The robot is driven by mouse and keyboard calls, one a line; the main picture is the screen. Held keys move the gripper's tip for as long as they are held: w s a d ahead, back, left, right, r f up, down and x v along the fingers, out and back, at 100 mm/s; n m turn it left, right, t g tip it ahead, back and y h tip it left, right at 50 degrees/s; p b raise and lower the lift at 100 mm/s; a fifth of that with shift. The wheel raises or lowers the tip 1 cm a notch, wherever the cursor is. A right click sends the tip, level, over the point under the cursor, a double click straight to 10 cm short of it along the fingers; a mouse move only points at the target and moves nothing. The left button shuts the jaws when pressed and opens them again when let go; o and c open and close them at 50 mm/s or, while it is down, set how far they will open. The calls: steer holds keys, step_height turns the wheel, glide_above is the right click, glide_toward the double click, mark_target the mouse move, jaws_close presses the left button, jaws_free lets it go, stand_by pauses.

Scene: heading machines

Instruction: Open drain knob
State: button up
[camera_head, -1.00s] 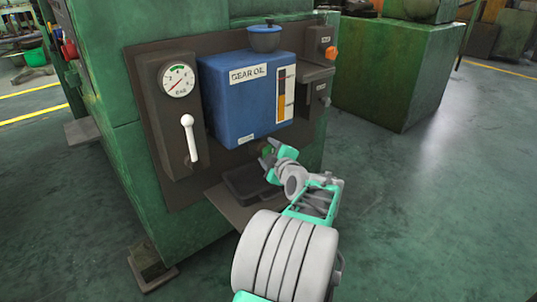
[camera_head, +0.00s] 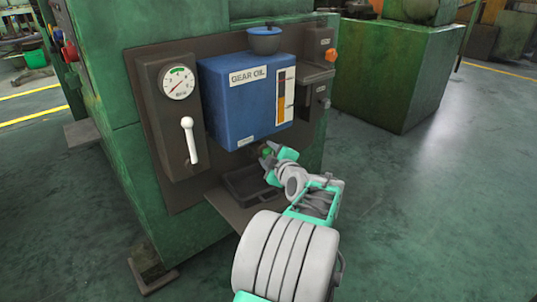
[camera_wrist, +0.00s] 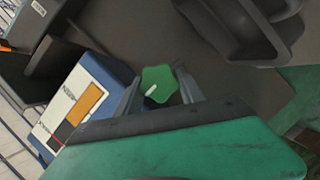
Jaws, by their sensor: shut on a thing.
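The drain knob is a green lobed knob with a white mark. It shows in the wrist view (camera_wrist: 160,84) between my two fingers, and in the head view (camera_head: 267,152) it is a small green patch below the blue gear oil tank (camera_head: 240,100). My gripper (camera_head: 270,158) is at the knob, under the tank's lower right part. In the wrist view my gripper (camera_wrist: 160,95) has a finger on each side of the knob and is shut on it. The valve behind the knob is mostly hidden.
A dark drip tray (camera_head: 243,184) sits on a ledge below the knob. A gauge panel with a white lever (camera_head: 189,140) is at the left. An orange knob (camera_head: 331,54) is on a box at the upper right. Open floor lies to the right.

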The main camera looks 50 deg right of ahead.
steer(key=m+p, duration=0.1)
steer(key=m+y+p, duration=0.1)
steer(key=m, duration=0.1)
steer(key=shift+d+r+y, duration=0.1)
steer(key=shift+r+y, duration=0.1)
steer(key=shift+y, duration=0.1)
steer(key=m+y+p, duration=0.2)
steer(key=m+p, duration=0.1)
steer(key=shift+d+r, duration=0.1)
steer(key=shift+d, duration=0.05)
steer(key=m+y+p, duration=0.2)
steer(key=m+p, duration=0.1)
steer(key=p, duration=0.1)
steer(key=shift+s+d+m+y, duration=0.1)
steer(key=shift+m+y, duration=0.2)
steer(key=shift+y, duration=0.1)
steer(key=shift+f+m+t+y+p, duration=0.2)
steer(key=shift+m+t+y+p, duration=0.45)
steer(key=shift+m+p, duration=0.65)
steer(key=o, duration=1.1)
steer(key=shift+c, duration=0.2)
